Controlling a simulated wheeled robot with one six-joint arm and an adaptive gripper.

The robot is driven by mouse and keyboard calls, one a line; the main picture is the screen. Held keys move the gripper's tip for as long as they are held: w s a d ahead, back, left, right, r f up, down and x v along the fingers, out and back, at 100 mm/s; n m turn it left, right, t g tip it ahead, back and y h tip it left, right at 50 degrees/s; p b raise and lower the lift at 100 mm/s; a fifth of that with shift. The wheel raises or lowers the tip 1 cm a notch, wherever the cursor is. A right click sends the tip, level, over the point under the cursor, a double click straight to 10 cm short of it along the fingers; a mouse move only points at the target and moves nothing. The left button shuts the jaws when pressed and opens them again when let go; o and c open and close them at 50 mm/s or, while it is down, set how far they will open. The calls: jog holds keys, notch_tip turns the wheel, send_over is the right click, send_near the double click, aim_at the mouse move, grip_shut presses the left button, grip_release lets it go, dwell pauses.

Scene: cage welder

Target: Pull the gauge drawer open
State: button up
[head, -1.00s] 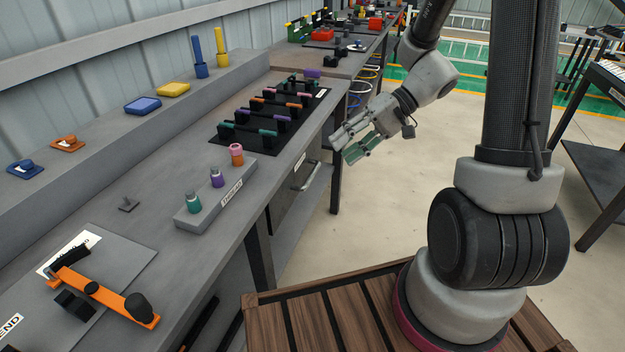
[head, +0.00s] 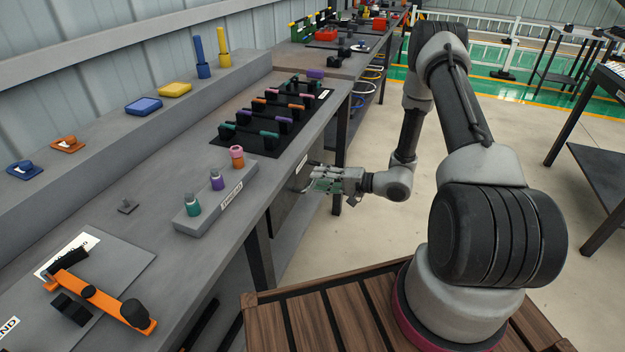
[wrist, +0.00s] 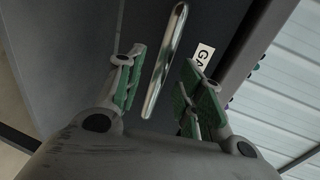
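The gauge drawer (head: 282,210) is under the bench, with its dark front facing the aisle; it looks shut. My gripper (head: 308,180) is at the drawer front in the head view, hiding the handle there. In the wrist view my gripper (wrist: 163,65) is open, with green-padded fingers either side of the handle. I see gaps between the pads and the bar; the exact depth is unclear.
The grey bench (head: 120,175) overhangs near my gripper. On it are a block with several coloured gauges (head: 215,208) and a black rack (head: 262,140) of coloured pieces. A bench leg (head: 340,150) stands beyond my gripper. The floor right of the drawer is clear.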

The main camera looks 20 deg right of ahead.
jog(key=shift+x, duration=1.55)
grip_shut()
jog(key=f+v, duration=0.3)
jog(key=v, duration=1.1)
jog(key=d+f+v, duration=0.1)
jog(key=f+v, duration=0.2)
jog(key=v, duration=1.1)
jog(key=shift+s+d, duration=0.2)
jog(key=shift+s, duration=0.25)
jog(key=shift+r, duration=0.1)
grip_release()
